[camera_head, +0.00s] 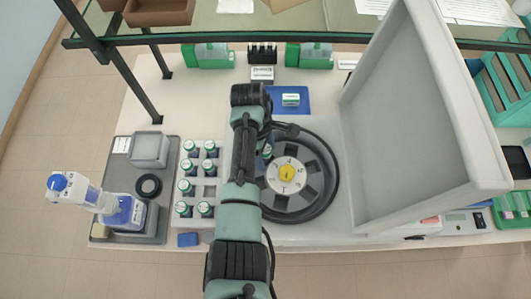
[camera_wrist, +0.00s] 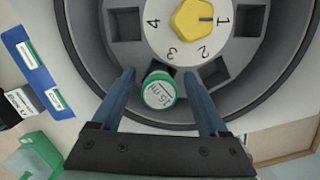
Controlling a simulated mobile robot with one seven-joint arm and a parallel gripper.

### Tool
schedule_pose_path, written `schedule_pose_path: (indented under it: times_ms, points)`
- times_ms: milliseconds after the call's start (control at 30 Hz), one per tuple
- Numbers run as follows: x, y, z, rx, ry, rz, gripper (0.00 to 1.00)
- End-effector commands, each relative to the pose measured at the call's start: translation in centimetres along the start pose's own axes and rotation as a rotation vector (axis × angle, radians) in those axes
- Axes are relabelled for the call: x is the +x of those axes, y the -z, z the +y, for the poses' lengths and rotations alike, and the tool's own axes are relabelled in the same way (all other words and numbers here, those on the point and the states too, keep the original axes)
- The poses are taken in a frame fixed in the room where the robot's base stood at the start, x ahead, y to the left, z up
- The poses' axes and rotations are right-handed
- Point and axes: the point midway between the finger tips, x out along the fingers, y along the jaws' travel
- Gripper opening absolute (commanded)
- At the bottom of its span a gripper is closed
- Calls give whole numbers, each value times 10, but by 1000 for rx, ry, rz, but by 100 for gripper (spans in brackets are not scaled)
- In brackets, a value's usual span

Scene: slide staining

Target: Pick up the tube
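A tube (camera_wrist: 160,90) with a green cap marked 15 ml sits in a slot of the grey centrifuge rotor (camera_wrist: 225,72) in the wrist view. In the head view the tube (camera_head: 267,150) shows only partly beside my arm. My gripper (camera_wrist: 158,74) is open, with one blue finger on each side of the tube's cap. Gaps show between the cap and both fingers. The rotor has a numbered white disc and a yellow knob (camera_wrist: 200,19).
The centrifuge's large open lid (camera_head: 400,110) stands to the right of the rotor. A white rack (camera_head: 210,190) of green-capped tubes stands left of my arm. A blue mat (camera_head: 277,106) with a green-labelled item lies behind. A shelf edge (camera_head: 300,37) crosses the back.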

Motion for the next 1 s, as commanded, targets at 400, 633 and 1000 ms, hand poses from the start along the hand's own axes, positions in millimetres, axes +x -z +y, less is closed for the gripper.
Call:
schedule_pose_path:
  times_ms: [400, 633, 1000]
  points:
    - [0, 0, 0, 0, 0, 0, 3]
    - [-1, 0, 0, 0, 0, 0, 0]
    - [-31, -4, 2, 1, -6, 1, 0]
